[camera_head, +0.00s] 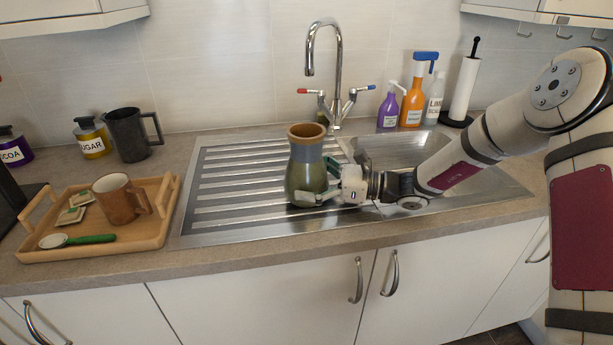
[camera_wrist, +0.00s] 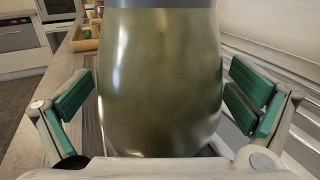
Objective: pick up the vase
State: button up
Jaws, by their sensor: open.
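The vase (camera_head: 306,172) stands upright on the ridged metal drainer of the sink. It has an olive-green body, a grey-blue band and a brown rim. My gripper (camera_head: 316,180) reaches it from the right, low on its body. In the wrist view the vase (camera_wrist: 160,80) fills the middle, between the two green-padded fingers of my gripper (camera_wrist: 162,100). The fingers are open, one on each side, with a visible gap to the vase on both sides. The top of the vase is cut off in the wrist view.
A wooden tray (camera_head: 152,231) with a brown mug (camera_head: 117,198) and a green-handled spoon (camera_head: 85,240) lies to the left. A dark jug (camera_head: 130,135) stands behind it. The tap (camera_head: 338,75) rises behind the vase. Bottles (camera_head: 412,103) and a paper roll (camera_head: 464,88) stand at the back right.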

aim_at(306, 162)
jog(key=c, duration=1.9)
jog(key=shift+r, duration=0.9)
notch_tip(306, 162, up, 2)
jog(key=shift+r, duration=0.1)
jog(key=s+d+r+p, duration=0.1)
jog(key=s+p, duration=0.1)
jog(key=s, duration=1.3)
jog(key=shift+s+d, duration=0.35)
jog(key=shift+s, duration=0.05)
